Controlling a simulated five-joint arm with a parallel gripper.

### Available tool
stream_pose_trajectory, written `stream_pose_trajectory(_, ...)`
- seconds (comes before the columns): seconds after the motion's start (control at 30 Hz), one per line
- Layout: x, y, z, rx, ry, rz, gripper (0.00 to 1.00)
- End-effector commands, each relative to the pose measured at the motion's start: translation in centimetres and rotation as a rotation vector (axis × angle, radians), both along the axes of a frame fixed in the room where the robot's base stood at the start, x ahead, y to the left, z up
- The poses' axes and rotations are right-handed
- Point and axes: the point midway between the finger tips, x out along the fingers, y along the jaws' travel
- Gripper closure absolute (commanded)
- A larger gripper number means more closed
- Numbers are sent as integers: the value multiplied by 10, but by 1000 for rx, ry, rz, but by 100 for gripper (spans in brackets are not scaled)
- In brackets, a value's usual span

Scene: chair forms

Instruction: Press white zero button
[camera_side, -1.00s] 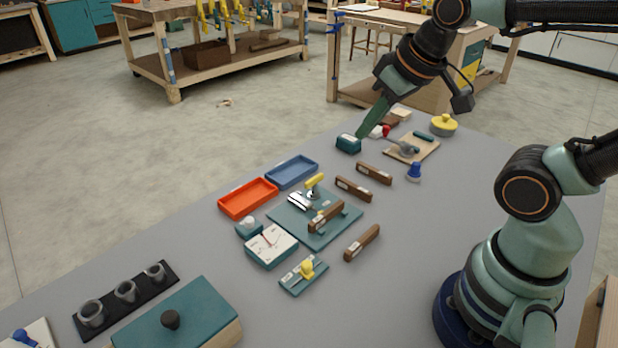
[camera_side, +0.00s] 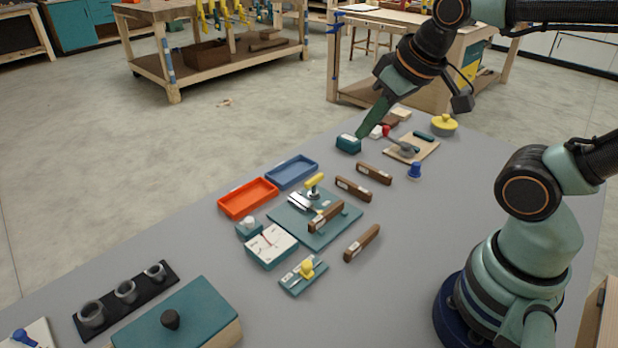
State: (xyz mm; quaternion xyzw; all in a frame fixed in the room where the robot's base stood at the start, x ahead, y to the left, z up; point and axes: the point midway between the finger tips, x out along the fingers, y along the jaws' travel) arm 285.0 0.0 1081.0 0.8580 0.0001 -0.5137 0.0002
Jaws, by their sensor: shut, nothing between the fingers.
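A white domed button (camera_side: 248,222) sits on a small teal box, beside a teal gauge box (camera_side: 271,246) with a white dial face and a needle. My gripper (camera_side: 361,134) points down and left at the far end of the table, with its green fingers shut and empty. It is well away from the white button, up and to the right of it in the picture. Its tip shows beside and just above a small teal block with a white label (camera_side: 348,144); I cannot tell whether they touch.
An orange tray (camera_side: 248,198) and a blue tray (camera_side: 292,171) lie behind the gauge. A teal plate (camera_side: 335,232) carries a clamp with a yellow handle. Brown labelled bars (camera_side: 362,244) lie to the right. A teal-lidded box (camera_side: 190,312) stands in front.

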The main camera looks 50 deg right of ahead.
Motion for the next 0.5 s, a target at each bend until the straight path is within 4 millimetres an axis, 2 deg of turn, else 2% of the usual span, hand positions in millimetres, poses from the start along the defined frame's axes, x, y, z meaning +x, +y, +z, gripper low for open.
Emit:
stream_pose_trajectory(0.17, 11, 5, -3, -16, -11, 46, 100)
stream_pose_trajectory(0.27, 28, 12, -8, -42, -30, 114, 100)
stream_pose_trajectory(0.5, 81, 40, -28, -135, -112, 342, 100)
